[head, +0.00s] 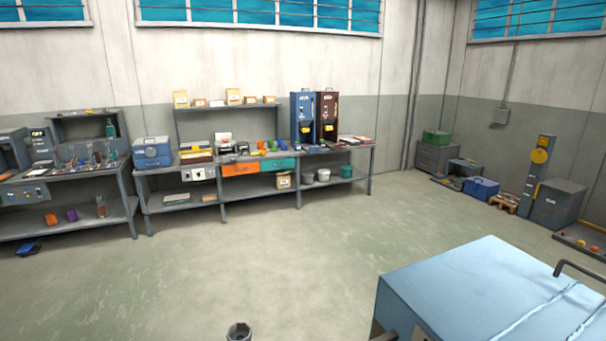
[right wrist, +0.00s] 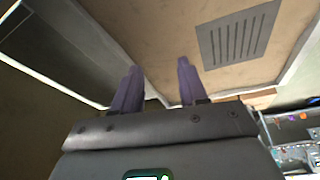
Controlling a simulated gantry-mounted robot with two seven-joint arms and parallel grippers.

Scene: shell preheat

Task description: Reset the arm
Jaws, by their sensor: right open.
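My right gripper (right wrist: 158,68) shows in the right wrist view, its two purple fingers apart with nothing between them. Behind the fingers is a tan panel (right wrist: 165,30) with a dark slotted grille (right wrist: 238,38); nothing touches the fingers. I cannot see my left gripper in either view. In the head view neither gripper can be made out. A small dark round part (head: 238,332) pokes in at the bottom edge; I cannot tell what it belongs to.
A large light-blue box (head: 470,285) with a dark handle fills the head view's lower right. Workbenches (head: 140,205) with tools, bins and two tall machines (head: 302,120) line the back wall. Crates and a grey cabinet (head: 558,205) stand at the right. The middle floor (head: 270,250) is clear.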

